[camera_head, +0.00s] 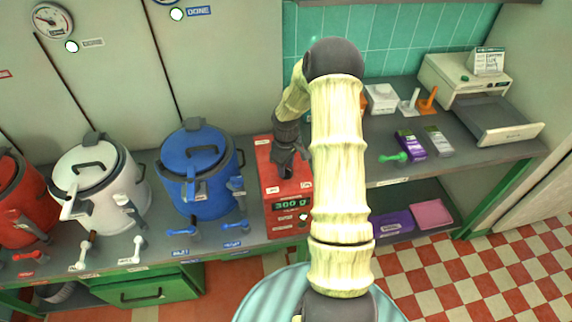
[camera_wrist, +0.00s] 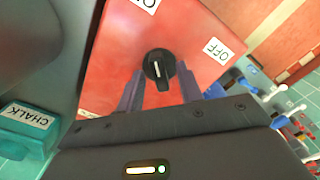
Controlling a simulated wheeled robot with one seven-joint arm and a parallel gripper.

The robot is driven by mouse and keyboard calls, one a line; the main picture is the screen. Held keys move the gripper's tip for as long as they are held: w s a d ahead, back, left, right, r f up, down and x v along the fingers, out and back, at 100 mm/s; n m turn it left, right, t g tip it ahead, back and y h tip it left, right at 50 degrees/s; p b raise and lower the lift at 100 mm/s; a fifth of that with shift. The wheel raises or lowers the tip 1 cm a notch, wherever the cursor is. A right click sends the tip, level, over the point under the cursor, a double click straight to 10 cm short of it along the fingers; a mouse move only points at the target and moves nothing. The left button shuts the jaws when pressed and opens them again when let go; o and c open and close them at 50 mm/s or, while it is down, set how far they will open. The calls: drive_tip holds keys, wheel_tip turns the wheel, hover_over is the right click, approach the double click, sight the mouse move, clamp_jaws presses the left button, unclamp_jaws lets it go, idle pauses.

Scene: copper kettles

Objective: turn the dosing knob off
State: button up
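The dosing knob (camera_wrist: 157,66) is black with a white line and sits on a red panel (camera_wrist: 105,55). Its white line runs nearly up and down in the wrist view, not toward the OFF label (camera_wrist: 218,51). A second label (camera_wrist: 146,4) is cut off at the top edge. My gripper (camera_wrist: 161,76) is open, its two fingers on either side of the knob with visible gaps. In the head view my gripper (camera_head: 287,166) is over the top of the red dosing machine (camera_head: 286,205), whose display reads 300 g. The knob is hidden there.
A blue kettle (camera_head: 198,190), a white kettle (camera_head: 85,190) and a red kettle (camera_head: 18,215) stand left of the machine. A teal CHALK box (camera_wrist: 25,130) shows in the wrist view. Purple and grey packets (camera_head: 410,145) lie on the counter at right.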

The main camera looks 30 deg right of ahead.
clamp_jaws()
drive_tip(key=shift+m, duration=0.5)
drive_tip(key=m+b, duration=0.1)
drive_tip(key=m, duration=0.2)
drive_tip(key=m+b, duration=0.1)
drive_tip(key=m, duration=0.3)
drive_tip(key=shift+m, duration=0.4)
drive_tip(key=m, duration=0.4)
drive_tip(key=shift+r+m+b, duration=0.1)
drive_tip(key=shift+m+b, duration=0.2)
drive_tip(key=shift+b, duration=0.05)
drive_tip(key=m, duration=0.4)
drive_tip(key=shift+w+m, duration=0.1)
drive_tip(key=shift+m, duration=0.3)
